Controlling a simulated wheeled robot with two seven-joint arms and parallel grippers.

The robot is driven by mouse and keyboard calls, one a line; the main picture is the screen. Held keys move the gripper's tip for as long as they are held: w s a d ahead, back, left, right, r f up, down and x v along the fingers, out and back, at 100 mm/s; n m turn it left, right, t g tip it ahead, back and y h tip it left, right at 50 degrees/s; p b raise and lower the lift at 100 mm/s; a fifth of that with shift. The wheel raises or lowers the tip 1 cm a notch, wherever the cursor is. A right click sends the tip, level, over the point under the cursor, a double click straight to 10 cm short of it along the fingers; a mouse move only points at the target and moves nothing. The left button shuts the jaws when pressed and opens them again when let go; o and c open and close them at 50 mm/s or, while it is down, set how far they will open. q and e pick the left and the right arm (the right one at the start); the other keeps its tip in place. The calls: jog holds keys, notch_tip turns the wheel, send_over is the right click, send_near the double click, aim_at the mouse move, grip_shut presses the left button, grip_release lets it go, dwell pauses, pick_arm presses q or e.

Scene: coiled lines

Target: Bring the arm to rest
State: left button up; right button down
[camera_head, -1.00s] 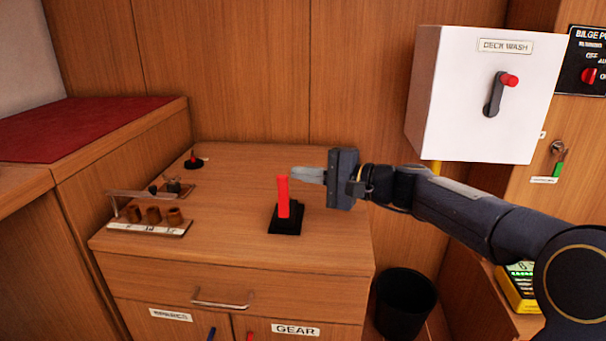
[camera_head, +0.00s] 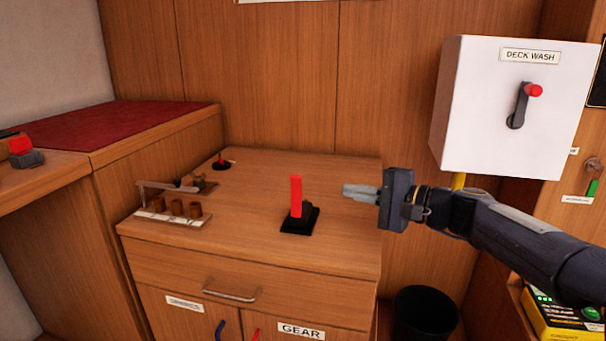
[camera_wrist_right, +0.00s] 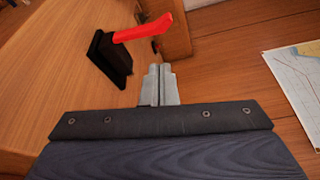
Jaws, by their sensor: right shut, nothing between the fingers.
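My right gripper (camera_head: 362,192) is shut and empty, held above the right part of the wooden cabinet top (camera_head: 340,240). In the right wrist view its closed fingers (camera_wrist_right: 158,85) show with nothing between them. A red lever (camera_head: 296,196) on a black base (camera_head: 300,222) stands on the cabinet top, left of the fingertips with a gap between. The lever also shows in the right wrist view (camera_wrist_right: 143,29), on its black base (camera_wrist_right: 109,58). My left gripper is not in view.
A white DECK WASH box (camera_head: 470,110) with a red-knobbed handle hangs above my right arm. A small rack (camera_head: 172,213) with brown cylinders stands at the cabinet's left. A black bin (camera_head: 425,312) stands on the floor at right. A chart (camera_wrist_right: 300,75) shows in the wrist view.

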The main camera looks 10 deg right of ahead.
jog(key=s+a+f+n+g+h, duration=0.1)
jog(key=s+f+n+g+h, duration=0.15)
jog(key=s+f, duration=0.6)
jog(key=s+a+f+n+g+h, duration=0.1)
jog(key=s+f+n+g+h, duration=0.25)
jog(key=s, duration=0.85)
jog(key=s+a+f+n+h, duration=0.15)
jog(key=s+f+n, duration=0.25)
jog(key=s+f, duration=0.55)
notch_tip(320, 180, up, 38)
jog(key=s+d+h+p, duration=0.1)
jog(key=p, duration=3.8)
jog(key=shift+r, duration=0.25)
jog(key=shift+d, duration=0.1)
